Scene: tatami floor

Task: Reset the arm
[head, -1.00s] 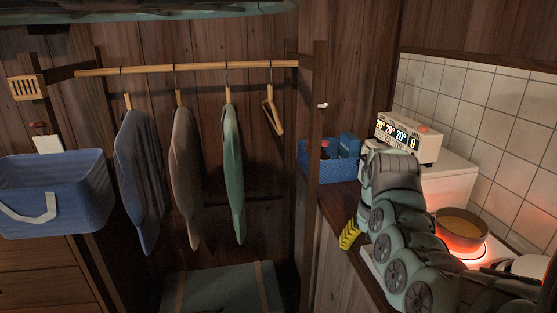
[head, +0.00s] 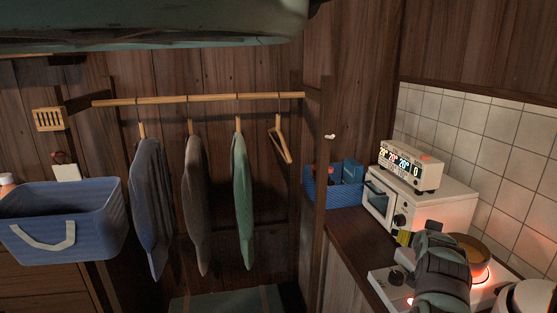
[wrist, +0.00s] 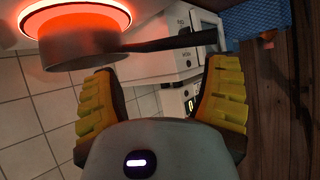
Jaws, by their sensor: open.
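My arm (head: 442,272) is folded over the stove at the lower right in the head view. One yellow finger of my gripper (head: 403,238) shows just left of it; the rest is hidden behind the arm. In the wrist view my gripper (wrist: 160,68) is open, with yellow ribbed fingers wide apart and nothing between them. The pan (wrist: 80,48) appears upside down just beyond the left finger, its dark handle crossing behind the fingertips. I cannot tell how far the handle is from them.
The burner (wrist: 75,14) under the pan glows red. A white oven (head: 405,205) with a clock (head: 411,168) on top stands behind the stove (head: 390,287). A blue basket (head: 335,190) is beside it. Clothes (head: 195,205) hang from a rail at left.

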